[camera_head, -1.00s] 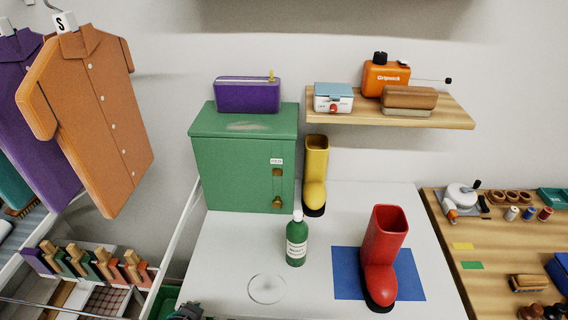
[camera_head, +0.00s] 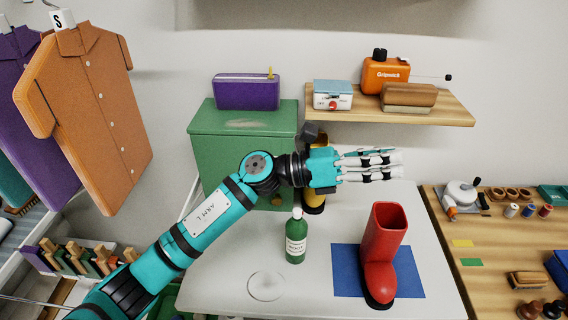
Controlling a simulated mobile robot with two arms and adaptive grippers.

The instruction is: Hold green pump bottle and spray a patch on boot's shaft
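The green pump bottle (camera_head: 296,240) with a white label stands upright on the white table. The red boot (camera_head: 384,255) stands upright on a blue mat (camera_head: 345,284), its shaft (camera_head: 388,220) facing me and bare of any gripper. My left gripper (camera_head: 398,164) is raised above the table, behind and above the bottle, with its fingers pointing right. The fingers are stretched out, open and empty. The gripper touches neither bottle nor boot. My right gripper is not in view.
A green cabinet (camera_head: 221,130) with a purple case (camera_head: 247,93) on top stands at the back left. A wooden shelf (camera_head: 440,112) with several items hangs above the table. The table is free between bottle and mat.

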